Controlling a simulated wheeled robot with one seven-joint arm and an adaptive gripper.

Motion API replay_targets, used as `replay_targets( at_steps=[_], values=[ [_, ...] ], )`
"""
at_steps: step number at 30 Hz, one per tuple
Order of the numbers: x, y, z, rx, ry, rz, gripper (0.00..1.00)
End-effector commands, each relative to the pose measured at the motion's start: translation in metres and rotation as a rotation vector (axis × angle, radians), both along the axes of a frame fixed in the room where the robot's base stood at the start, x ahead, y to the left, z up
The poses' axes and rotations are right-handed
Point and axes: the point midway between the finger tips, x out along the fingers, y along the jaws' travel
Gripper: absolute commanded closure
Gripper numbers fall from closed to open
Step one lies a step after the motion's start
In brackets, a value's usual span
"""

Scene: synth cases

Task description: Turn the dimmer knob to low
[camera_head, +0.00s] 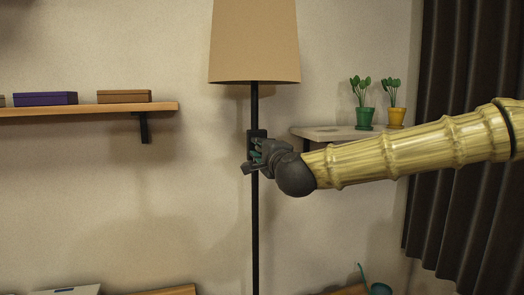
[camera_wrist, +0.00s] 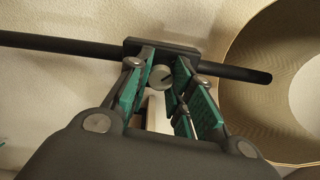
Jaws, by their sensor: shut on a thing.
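The floor lamp has a tan shade (camera_head: 254,45) and a thin dark pole (camera_head: 255,235). A dark dimmer box (camera_head: 257,133) sits on the pole below the shade; it also shows in the wrist view (camera_wrist: 134,46). The round grey dimmer knob (camera_wrist: 160,76), with a dark pointer line on its face, is on this box in the wrist view. My gripper (camera_head: 256,152) is at the box, its green-padded fingers (camera_wrist: 160,90) either side of the knob and shut on it. In the head view the gripper hides the knob.
A wall shelf (camera_head: 90,108) with a purple box (camera_head: 45,98) and a brown box (camera_head: 124,96) is at left. A pale shelf (camera_head: 325,133) with green (camera_head: 364,118) and yellow (camera_head: 397,117) plant pots is behind my arm. A dark curtain (camera_head: 460,70) hangs at right.

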Motion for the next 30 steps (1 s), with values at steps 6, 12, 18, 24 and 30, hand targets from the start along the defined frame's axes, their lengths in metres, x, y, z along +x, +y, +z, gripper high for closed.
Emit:
replay_targets(
  at_steps=[6, 12, 18, 24, 30],
  values=[
    [0.000, -0.001, 0.000, 0.000, 0.000, -0.002, 0.56],
    [0.000, 0.000, 0.000, -0.001, 0.000, 0.000, 0.54],
    [-0.003, -0.001, 0.000, -0.001, 0.000, 0.000, 0.54],
    [-0.026, -0.009, 0.000, 0.000, -0.001, 0.000, 0.54],
    [-0.062, -0.021, -0.002, 0.000, 0.000, 0.000, 0.54]
  ],
)
